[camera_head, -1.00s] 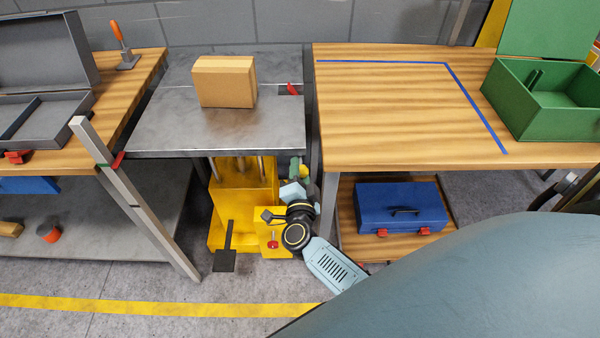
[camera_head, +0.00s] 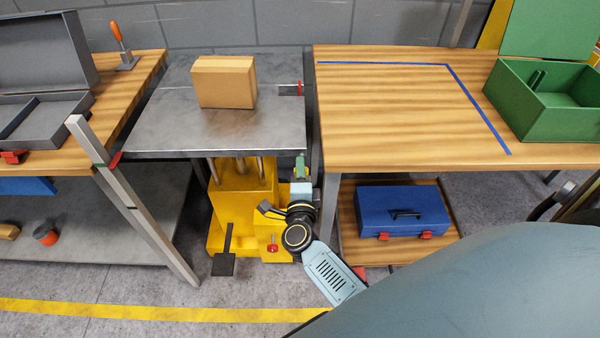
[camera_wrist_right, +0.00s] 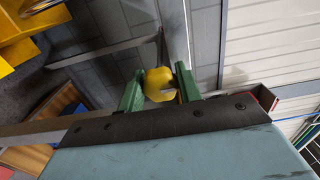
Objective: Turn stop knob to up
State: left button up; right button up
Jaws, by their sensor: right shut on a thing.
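In the right wrist view, a rounded yellow knob (camera_wrist_right: 160,84) sits between the green fingers of my right gripper (camera_wrist_right: 160,92), which is shut on it. In the head view, my right gripper (camera_head: 301,168) is just below the right edge of the metal lift table (camera_head: 165,130), and the knob is hidden there. A small red pointer (camera_head: 299,88) stands upright at the table's right edge, at the end of a grey strip. My left gripper is not in view.
A cardboard box (camera_head: 224,82) stands on the lift table. The yellow lift base (camera_head: 240,200) has a red button (camera_head: 272,248) and a pedal. A wooden table (camera_head: 400,110) stands close on the right, with a blue toolbox (camera_head: 402,211) on its lower shelf.

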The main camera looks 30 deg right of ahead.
dwell(0.3)
jog(key=o, duration=1)
jog(key=shift+d, duration=0.1)
jog(key=v, duration=1.3)
jog(key=shift+s+p, duration=0.2)
jog(key=shift+p, duration=0.1)
